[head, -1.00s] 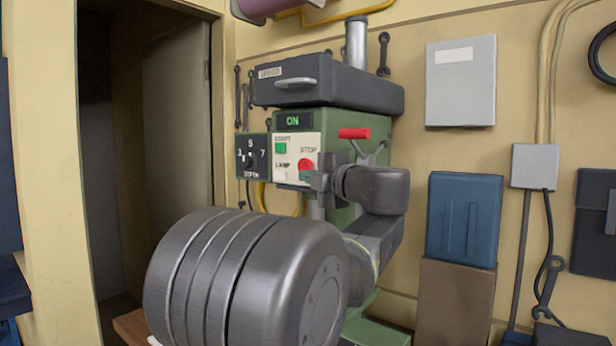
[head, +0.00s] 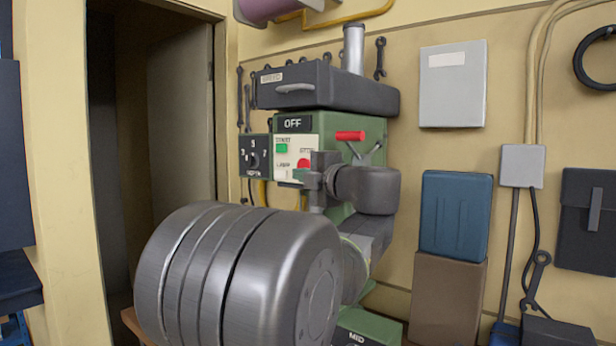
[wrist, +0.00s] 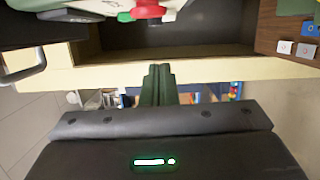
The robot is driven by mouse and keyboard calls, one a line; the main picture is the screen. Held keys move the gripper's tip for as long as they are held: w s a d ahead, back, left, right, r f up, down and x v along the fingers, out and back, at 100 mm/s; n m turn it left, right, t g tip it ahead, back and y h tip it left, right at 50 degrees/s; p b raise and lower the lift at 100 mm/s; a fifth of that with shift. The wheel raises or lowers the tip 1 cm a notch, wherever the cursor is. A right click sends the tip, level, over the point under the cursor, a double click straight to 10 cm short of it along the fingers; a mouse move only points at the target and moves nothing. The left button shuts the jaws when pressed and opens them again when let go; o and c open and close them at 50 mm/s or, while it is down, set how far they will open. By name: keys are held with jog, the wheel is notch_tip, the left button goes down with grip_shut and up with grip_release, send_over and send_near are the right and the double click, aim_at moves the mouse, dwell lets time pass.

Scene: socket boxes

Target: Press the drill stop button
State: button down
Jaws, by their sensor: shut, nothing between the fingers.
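The green drill press (head: 342,126) stands against the wall, and its display (head: 293,123) reads OFF. Its pale panel holds a green start button (head: 282,148), a red stop button (head: 304,163) and a white lamp switch (head: 284,175). My gripper (head: 312,181) is just below and right of the stop button, partly covering the panel's lower right. In the wrist view the red button (wrist: 146,9) is at the top edge, apart from the shut fingers (wrist: 158,84) in the picture. I cannot tell whether anything touches it.
A dial box (head: 254,156) is left of the panel. A red-handled lever (head: 350,136) sticks out just above my gripper. A dark speed cover (head: 325,88) overhangs the top. A blue box (head: 455,215) and a brown box (head: 447,298) are at the right.

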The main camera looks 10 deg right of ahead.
jog(key=b+v, duration=0.1)
jog(key=v, duration=0.6)
jog(key=shift+s+d+f, duration=0.15)
jog(key=shift+d+f, duration=0.1)
jog(key=shift+d, duration=0.2)
